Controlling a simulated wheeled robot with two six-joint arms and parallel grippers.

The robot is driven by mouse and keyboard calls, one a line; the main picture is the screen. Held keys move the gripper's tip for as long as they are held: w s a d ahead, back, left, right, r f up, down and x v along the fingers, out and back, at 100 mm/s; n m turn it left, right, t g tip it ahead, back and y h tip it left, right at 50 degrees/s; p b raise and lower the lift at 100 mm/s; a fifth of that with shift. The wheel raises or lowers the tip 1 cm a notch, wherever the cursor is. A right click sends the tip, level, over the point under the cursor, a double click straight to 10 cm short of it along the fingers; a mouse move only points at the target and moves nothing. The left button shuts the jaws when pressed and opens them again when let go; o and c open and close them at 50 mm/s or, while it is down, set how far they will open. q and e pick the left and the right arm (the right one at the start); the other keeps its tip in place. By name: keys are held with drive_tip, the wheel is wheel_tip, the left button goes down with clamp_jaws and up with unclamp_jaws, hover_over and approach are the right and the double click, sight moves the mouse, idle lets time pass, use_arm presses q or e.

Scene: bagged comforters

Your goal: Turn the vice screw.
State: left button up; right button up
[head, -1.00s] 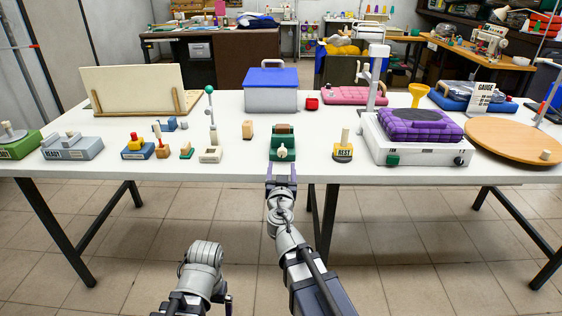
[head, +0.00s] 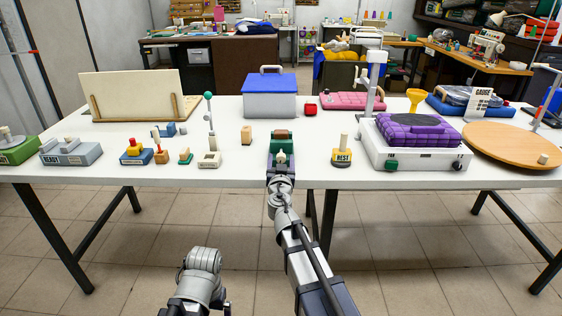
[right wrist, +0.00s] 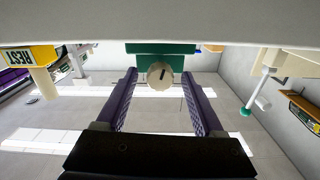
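The green vice (head: 290,145) stands at the front edge of the white table, with a brown block at its top. Its cream round screw knob (head: 281,157) faces me; in the right wrist view the knob (right wrist: 160,76) shows a dark line on its face. My right gripper (head: 282,166) is at the vice's front. In the right wrist view its two purple fingers stand apart on either side of the knob, with gaps visible, so it is open. My left arm (head: 203,265) hangs low in front of the table; its gripper is out of view.
A white stand with a green ball (head: 209,158) is further left. A white scale (head: 415,158) bears a purple bagged comforter (head: 420,130).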

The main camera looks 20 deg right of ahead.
clamp_jaws()
idle(0.3)
drive_tip(key=shift+n, duration=0.4)
drive_tip(key=n, duration=0.5)
drive_tip(key=shift+n, duration=0.3)
drive_tip(key=n, duration=0.6)
drive_tip(key=shift+a, duration=0.1)
drive_tip(key=n, duration=0.4)
drive_tip(key=shift+f+n, duration=0.1)
drive_tip(key=shift+n, duration=0.3)
drive_tip(key=n, duration=0.4)
drive_tip(key=shift+n, duration=0.3)
drive_tip(key=n, duration=0.4)
drive_tip(key=shift+f+n, duration=0.1)
drive_tip(key=shift+n, duration=1.9)
